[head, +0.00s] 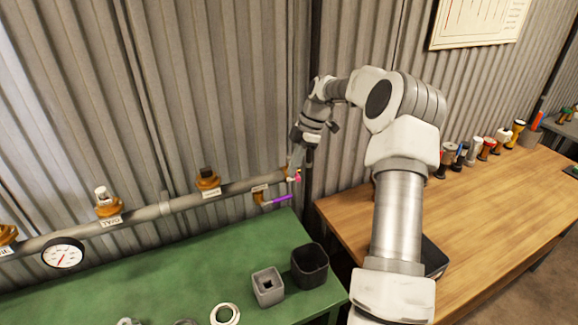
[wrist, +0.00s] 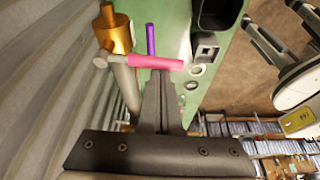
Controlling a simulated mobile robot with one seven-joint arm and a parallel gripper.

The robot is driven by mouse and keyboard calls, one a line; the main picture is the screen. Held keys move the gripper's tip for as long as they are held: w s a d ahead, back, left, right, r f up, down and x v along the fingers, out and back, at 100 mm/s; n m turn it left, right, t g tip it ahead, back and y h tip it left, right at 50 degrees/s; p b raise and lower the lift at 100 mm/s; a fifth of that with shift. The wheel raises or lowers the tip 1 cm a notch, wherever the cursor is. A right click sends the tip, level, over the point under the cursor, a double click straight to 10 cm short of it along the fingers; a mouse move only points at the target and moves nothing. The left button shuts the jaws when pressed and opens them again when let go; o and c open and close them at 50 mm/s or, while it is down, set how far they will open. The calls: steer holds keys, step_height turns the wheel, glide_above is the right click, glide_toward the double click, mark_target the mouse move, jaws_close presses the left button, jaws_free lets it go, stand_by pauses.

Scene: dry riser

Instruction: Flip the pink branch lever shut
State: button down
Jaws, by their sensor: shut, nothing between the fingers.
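The pink branch lever (wrist: 155,61) shows in the wrist view, lying roughly crosswise to the grey pipe at the pipe's end. In the head view only a small pink part (head: 298,178) of it shows, at the right end of the pipe. My gripper (head: 296,160) is shut and empty, pointing down at the lever. In the wrist view its fingertips (wrist: 159,76) are right at the lever's lower edge; I cannot tell if they touch it.
A purple lever (head: 276,201) sits on a brass branch just left of the pink one. The grey pipe (head: 153,211) carries labelled brass outlets and a gauge (head: 63,253).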

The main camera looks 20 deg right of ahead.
steer(key=shift+d, duration=0.35)
steer(key=shift+a, duration=0.1)
stand_by(0.4)
step_height(320, 180, up, 10)
steer(key=b, duration=0.1)
steer(key=shift+a, duration=0.2)
stand_by(0.3)
steer(key=shift+r, duration=0.1)
stand_by(0.3)
